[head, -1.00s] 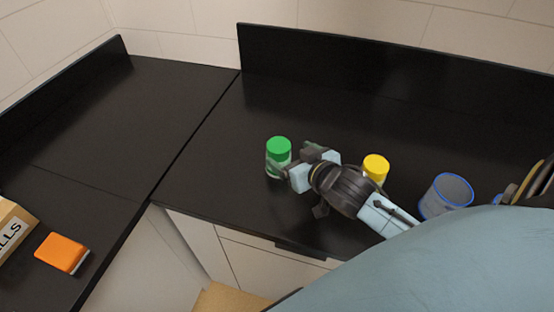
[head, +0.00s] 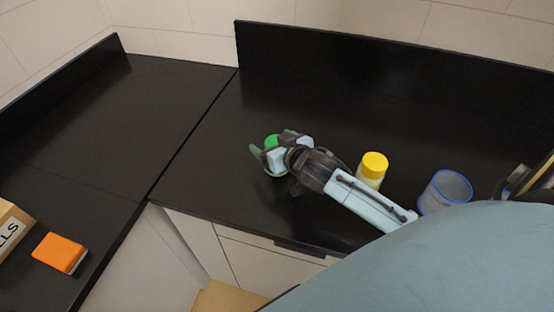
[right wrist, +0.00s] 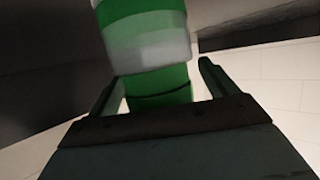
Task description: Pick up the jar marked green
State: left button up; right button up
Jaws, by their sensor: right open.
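The jar marked green, with a green lid (head: 271,141), stands on the black counter, mostly hidden behind my right gripper (head: 267,153) in the head view. In the right wrist view the jar (right wrist: 148,48) shows green and whitish bands and stands between the two fingers of my right gripper (right wrist: 160,88). The fingers are open, one on each side of the jar, and a gap shows on the right side. I cannot tell whether the left finger touches it. My left gripper is not in view.
A jar with a yellow lid (head: 374,163) stands close beside my right arm. A clear blue-rimmed container (head: 444,190) stands further right. An orange block (head: 60,253) and a cardboard box (head: 12,232) are on the left counter. The counter behind the jars is clear.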

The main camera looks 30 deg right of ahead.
jog(key=c, duration=1.5)
